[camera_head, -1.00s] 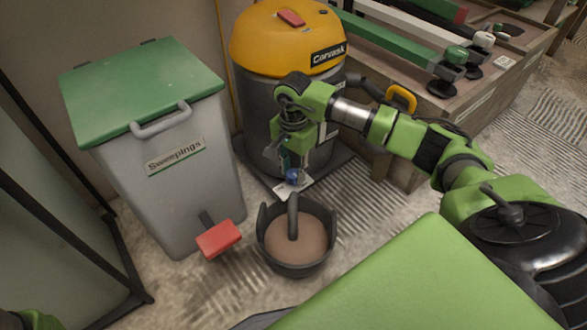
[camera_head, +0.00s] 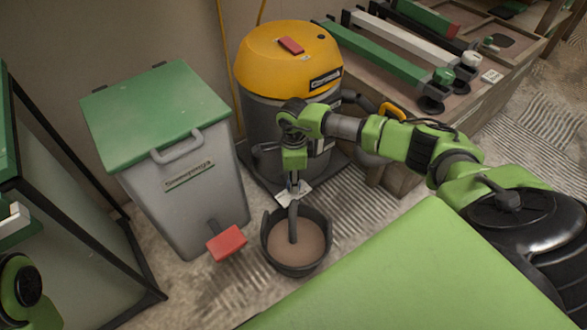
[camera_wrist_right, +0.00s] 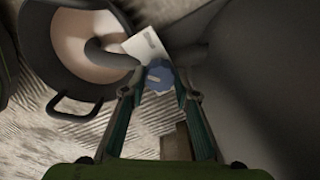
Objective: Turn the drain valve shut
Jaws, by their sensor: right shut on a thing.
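The drain valve's blue knob (camera_wrist_right: 158,77) is in the right wrist view, between the fingertips of my right gripper (camera_wrist_right: 160,88), which is shut on it. In the head view this gripper (camera_head: 294,182) points down at the front base of the yellow-topped vacuum drum (camera_head: 290,58), and its fingers largely hide the knob. A dark drain hose (camera_head: 293,222) bends from there into a black bucket (camera_head: 329,243) of brownish liquid; it also shows in the wrist view (camera_wrist_right: 106,55). Part of my left arm (camera_head: 25,285) is at the lower left; its fingers are out of view.
A grey bin with a green lid (camera_head: 155,105) and a red pedal (camera_head: 227,243) stands left of the bucket. A wooden crate (camera_head: 455,125) with long tools is at the right. A white tag (camera_wrist_right: 145,46) lies beside the knob.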

